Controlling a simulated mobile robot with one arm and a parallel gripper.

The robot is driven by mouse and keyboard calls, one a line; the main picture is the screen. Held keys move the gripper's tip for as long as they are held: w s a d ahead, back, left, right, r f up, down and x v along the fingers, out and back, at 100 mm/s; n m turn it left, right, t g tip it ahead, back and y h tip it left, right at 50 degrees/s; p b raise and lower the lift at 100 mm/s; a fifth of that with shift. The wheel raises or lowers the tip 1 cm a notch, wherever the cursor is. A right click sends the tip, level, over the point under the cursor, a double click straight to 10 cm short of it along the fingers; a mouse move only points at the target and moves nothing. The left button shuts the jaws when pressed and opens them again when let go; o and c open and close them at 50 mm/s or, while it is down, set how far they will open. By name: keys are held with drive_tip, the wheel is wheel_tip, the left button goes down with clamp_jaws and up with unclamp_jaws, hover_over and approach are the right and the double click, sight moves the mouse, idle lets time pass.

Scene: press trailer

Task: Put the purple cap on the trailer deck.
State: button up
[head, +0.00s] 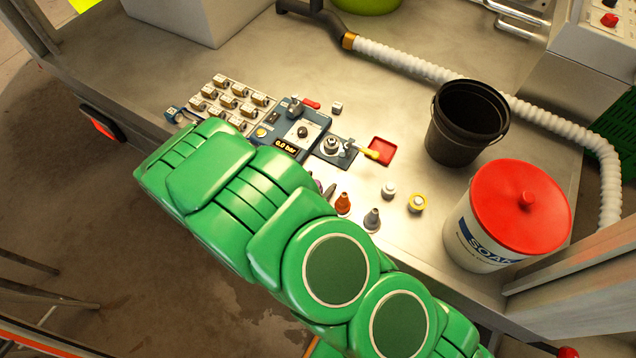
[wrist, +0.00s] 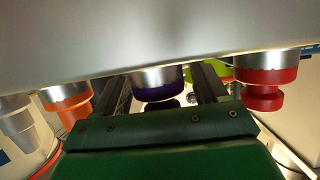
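The purple cap (wrist: 160,92) shows in the wrist view, with a bright metal band above it, below a broad grey surface (wrist: 150,35). My gripper (wrist: 156,80) is open, with one dark finger on each side of the cap. Gaps show between the cap and both fingers, so it does not look gripped. I cannot tell how deep the cap lies between the fingers. The trailer deck (head: 405,250) is the bare metal surface.
In the wrist view an orange cap (wrist: 68,105) is left and a red cap (wrist: 266,92) right. On the deck are a black bucket (head: 468,122), a red-lidded tub (head: 522,205), a red tray (head: 382,150), a gauge panel (head: 300,130), small nozzles (head: 372,219) and a white hose (head: 420,66).

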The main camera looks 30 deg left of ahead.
drive_tip(key=shift+s, duration=0.1)
idle(0.5)
drive_tip(key=v, duration=0.7)
drive_tip(key=shift+s, duration=0.3)
drive_tip(key=shift+a+r, duration=0.1)
idle(0.4)
